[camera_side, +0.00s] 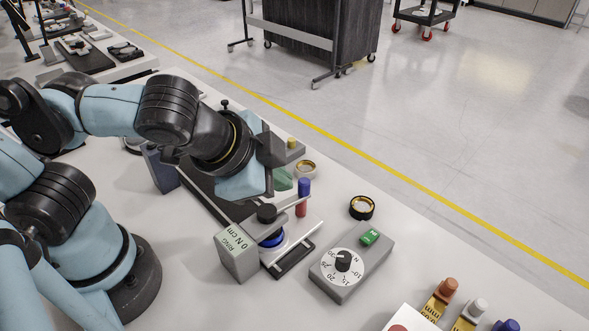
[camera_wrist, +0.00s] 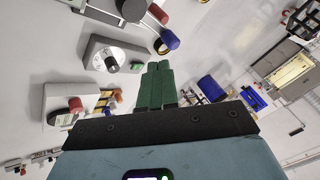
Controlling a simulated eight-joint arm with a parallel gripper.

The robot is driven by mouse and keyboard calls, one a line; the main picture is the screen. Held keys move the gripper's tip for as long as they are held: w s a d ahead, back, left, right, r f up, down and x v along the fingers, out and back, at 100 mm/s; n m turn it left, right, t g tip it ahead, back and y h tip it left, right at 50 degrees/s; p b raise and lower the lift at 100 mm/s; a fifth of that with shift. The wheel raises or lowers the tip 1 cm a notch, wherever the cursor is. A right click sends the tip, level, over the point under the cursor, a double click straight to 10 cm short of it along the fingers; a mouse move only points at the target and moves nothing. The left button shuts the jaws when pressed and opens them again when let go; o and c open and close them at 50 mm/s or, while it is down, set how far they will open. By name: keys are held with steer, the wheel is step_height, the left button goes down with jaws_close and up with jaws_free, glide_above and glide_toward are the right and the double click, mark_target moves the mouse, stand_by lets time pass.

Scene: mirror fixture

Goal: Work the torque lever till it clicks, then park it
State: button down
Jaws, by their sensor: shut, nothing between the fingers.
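The torque lever (camera_side: 288,206) is a flat grey arm under a black knob, above a blue ring on a mirror fixture (camera_side: 294,256). The handle also shows at the top of the wrist view (camera_wrist: 169,40). My gripper (camera_side: 283,180) has green fingers just behind and left of the handle in the side view, apart from it as far as I can see. In the wrist view my gripper (camera_wrist: 156,75) is shut and empty. A grey readout box (camera_side: 237,250) reads "RING 0 N cm".
A grey dial box (camera_side: 345,260) with a black pointer knob and green label stands right of the fixture. A black-and-gold ring (camera_side: 361,207) and a brass ring (camera_side: 306,168) lie nearby. Several coloured knobs (camera_side: 448,288) stand at lower right.

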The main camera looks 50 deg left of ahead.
steer(key=v, duration=0.4)
steer(key=shift+s+r, duration=0.2)
steer(key=shift+r, duration=0.05)
steer(key=c, duration=1.8)
jaws_free()
steer(key=shift+s+r, duration=0.15)
steer(key=shift+r, duration=0.05)
steer(key=shift+o, duration=1.2)
steer(key=shift+a, duration=0.15)
steer(key=shift+o, duration=1.1)
steer(key=shift+a+f, duration=0.25)
steer(key=o, duration=0.3)
steer(key=a+f+g+h, duration=0.1)
steer(key=a+f+g, duration=0.2)
steer(key=shift+a+f+h, duration=0.15)
steer(key=shift+f+h, duration=0.2)
steer(key=shift+h, duration=0.05)
steer(key=shift+o, duration=0.2)
steer(key=t+h, duration=0.2)
steer(key=h, duration=0.3)
glide_toward(304, 181)
steer(key=shift+m, duration=0.3)
steer(key=shift+x, duration=5.05)
